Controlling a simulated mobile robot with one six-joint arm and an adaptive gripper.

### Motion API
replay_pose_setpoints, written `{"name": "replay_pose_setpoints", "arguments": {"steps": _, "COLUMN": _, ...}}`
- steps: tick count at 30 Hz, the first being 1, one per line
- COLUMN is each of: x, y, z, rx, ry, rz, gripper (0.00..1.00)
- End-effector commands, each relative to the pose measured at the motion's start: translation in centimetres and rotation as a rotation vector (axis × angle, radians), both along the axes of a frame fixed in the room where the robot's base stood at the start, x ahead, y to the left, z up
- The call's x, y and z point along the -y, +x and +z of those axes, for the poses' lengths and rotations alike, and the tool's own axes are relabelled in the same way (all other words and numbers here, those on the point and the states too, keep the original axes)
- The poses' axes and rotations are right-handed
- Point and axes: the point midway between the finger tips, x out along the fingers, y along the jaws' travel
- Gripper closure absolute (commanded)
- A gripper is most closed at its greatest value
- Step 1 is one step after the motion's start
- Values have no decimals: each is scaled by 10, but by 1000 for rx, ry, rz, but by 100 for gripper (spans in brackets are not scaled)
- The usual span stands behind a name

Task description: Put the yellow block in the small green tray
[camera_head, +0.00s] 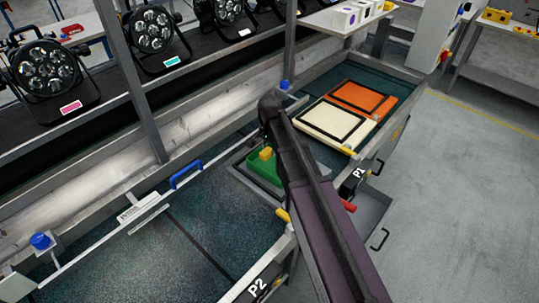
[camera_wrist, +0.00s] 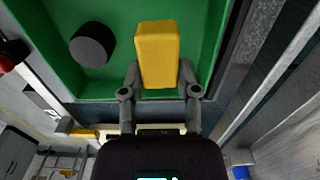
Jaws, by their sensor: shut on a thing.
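The yellow block (camera_head: 266,153) is over the small green tray (camera_head: 262,172) in the head view, partly beside my dark arm. In the wrist view the yellow block (camera_wrist: 158,45) stands out between the two fingers of my gripper (camera_wrist: 160,88), which is shut on its near end. The green tray (camera_wrist: 45,75) fills the background behind the block there. I cannot tell whether the block touches the tray floor. A dark round object (camera_wrist: 92,45) is in the tray, left of the block. My arm hides the tray's right part in the head view.
A cream board (camera_head: 335,122) and an orange board (camera_head: 363,98) lie right of my arm. A blue handle (camera_head: 186,174) is on the rail to the left. Several stage lamps (camera_head: 150,30) stand on the belt behind. The bench surface at front left is clear.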

Motion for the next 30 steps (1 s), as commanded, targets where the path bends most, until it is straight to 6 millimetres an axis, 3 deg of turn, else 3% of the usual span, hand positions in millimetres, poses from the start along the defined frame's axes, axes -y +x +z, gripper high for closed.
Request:
{"name": "replay_pose_setpoints", "arguments": {"steps": 3, "x": -1, "y": 11, "z": -1, "rx": 0, "ry": 0, "rz": 0, "gripper": 99}}
{"name": "replay_pose_setpoints", "arguments": {"steps": 17, "x": 0, "y": 12, "z": -3, "rx": 0, "ry": 0, "rz": -1, "gripper": 99}}
{"name": "replay_pose_setpoints", "arguments": {"steps": 30, "x": 1, "y": 12, "z": -33, "rx": 0, "ry": 0, "rz": -2, "gripper": 99}}
